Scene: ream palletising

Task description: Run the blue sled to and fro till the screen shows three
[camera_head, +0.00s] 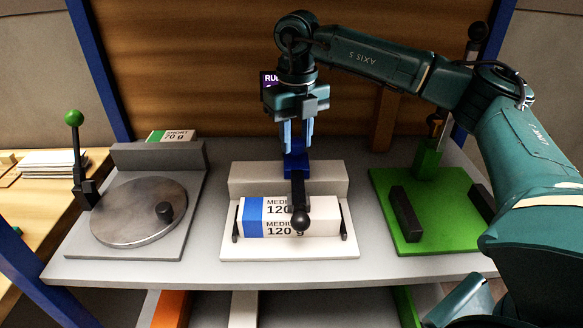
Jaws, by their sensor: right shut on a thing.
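My right gripper (296,143) reaches in from the upper right and points down at the middle station. Its light blue fingers are shut on the blue sled (297,162), which sits at the back of the white station (240,180). A black lever with a round knob (300,218) stands in front of the sled. A small dark purple screen (268,77) is behind the gripper. Only the letters "RU" show clearly on it; the rest, including any number, is hidden by the gripper. My left gripper is not in view.
A ream marked "MEDIUM 120 g" (258,218) lies in the white station. To the left is a grey station with a round metal plate (138,212) and a green-knobbed lever (74,118). To the right is a green station (435,240) with black blocks.

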